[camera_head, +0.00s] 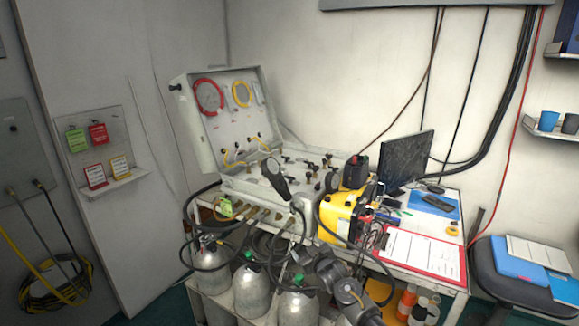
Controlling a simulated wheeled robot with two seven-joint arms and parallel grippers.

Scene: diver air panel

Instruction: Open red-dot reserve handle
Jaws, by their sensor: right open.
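The air panel (258,187) is a pale open case on the bench, its lid (222,115) raised with a red-ringed gauge (209,96) and a yellow-ringed gauge (241,93). Several small dark handles (310,166) stand on its deck. They are too small to tell which has a red dot or how it is turned. My left gripper is not in view.
A yellow unit (340,215), a monitor (407,158) and a red-edged clipboard (424,252) crowd the right of the bench. Grey cylinders (251,290) and looping black hoses fill the space below the panel.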

